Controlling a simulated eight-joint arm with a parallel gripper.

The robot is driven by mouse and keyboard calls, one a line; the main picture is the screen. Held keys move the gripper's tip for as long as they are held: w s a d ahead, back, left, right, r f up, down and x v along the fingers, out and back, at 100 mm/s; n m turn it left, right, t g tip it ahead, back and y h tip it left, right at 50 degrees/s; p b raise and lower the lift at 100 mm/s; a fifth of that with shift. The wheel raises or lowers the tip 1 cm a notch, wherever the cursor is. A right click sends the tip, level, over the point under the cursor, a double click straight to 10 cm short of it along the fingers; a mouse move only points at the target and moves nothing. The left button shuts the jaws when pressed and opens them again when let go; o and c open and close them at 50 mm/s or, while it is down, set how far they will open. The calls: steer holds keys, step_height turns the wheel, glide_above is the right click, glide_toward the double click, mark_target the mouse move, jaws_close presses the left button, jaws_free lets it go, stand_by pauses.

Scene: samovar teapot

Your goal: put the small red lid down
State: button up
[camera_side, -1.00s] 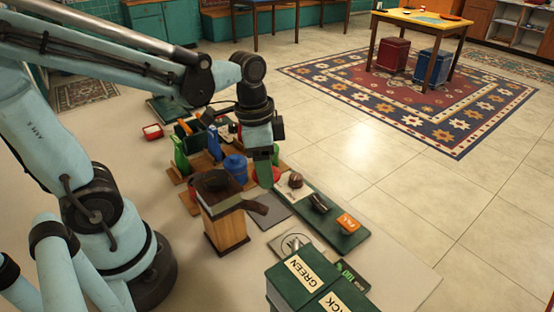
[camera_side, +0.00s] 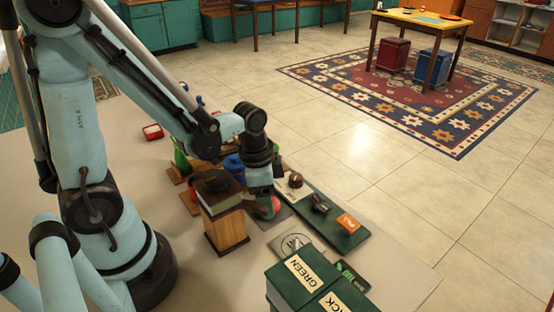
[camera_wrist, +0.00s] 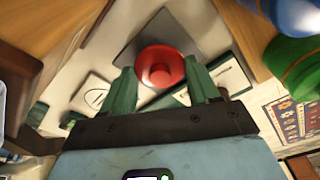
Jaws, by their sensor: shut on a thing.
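The small red lid (camera_wrist: 160,66) is round with a raised knob and sits between the green fingers of my gripper (camera_wrist: 161,88) in the wrist view. In the side view only part of the red lid (camera_side: 276,204) shows beside my gripper (camera_side: 267,207), which points down. My gripper is shut on the lid. A dark grey square plate (camera_wrist: 128,56) lies under the lid; its edge also shows in the side view (camera_side: 285,214). I cannot tell whether the lid touches the plate.
A blue pot (camera_side: 234,166) and a green bottle (camera_side: 181,158) stand behind. A green board (camera_side: 345,238) with small items lies to the right. Green boxes (camera_side: 302,275) stand in front.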

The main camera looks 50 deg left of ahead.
steer(key=shift+f, duration=0.25)
steer(key=o, duration=1)
steer(key=shift+r, duration=0.1)
steer(key=r+n+t, duration=0.2)
steer(key=r, duration=0.2)
steer(key=r+n+t, duration=0.2)
steer(key=r, duration=0.2)
steer(key=r+n+t, duration=0.2)
steer(key=r, duration=0.3)
steer(key=shift+s+a+n+y, duration=0.2)
steer(key=shift+a+n+y, duration=0.15)
steer(key=shift+n+y, duration=0.05)
